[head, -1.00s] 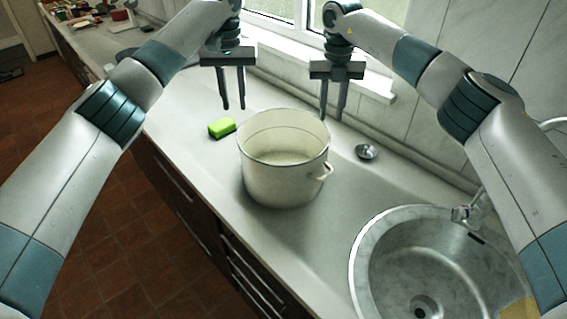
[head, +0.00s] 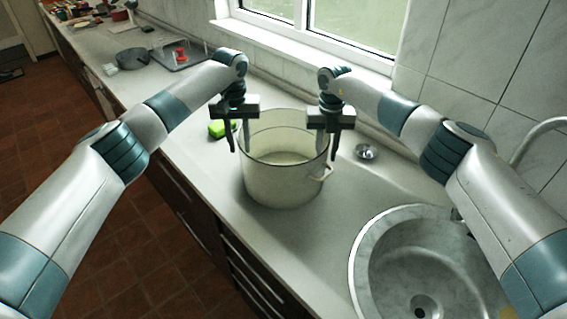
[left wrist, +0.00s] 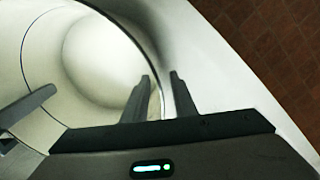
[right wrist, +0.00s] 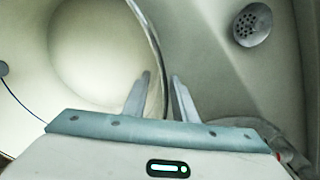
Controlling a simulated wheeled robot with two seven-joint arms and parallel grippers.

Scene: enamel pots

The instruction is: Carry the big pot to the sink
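The big pot (head: 282,186) is cream enamel with a thin dark rim and stands upright on the counter, left of the round steel sink (head: 357,262). My left gripper (head: 240,150) points down at the pot's left rim. In the left wrist view its two fingers (left wrist: 160,88) straddle the pot wall, one inside and one outside, with gaps. My right gripper (head: 327,153) straddles the right rim near a side handle (head: 322,174). In the right wrist view its fingers (right wrist: 162,90) also stand apart around the wall. Both grippers are open.
A small metal strainer (head: 366,152) lies right of the pot. A grey pan (head: 131,59) and a tray (head: 172,62) stand farther back. A faucet (head: 535,128) arches at the right.

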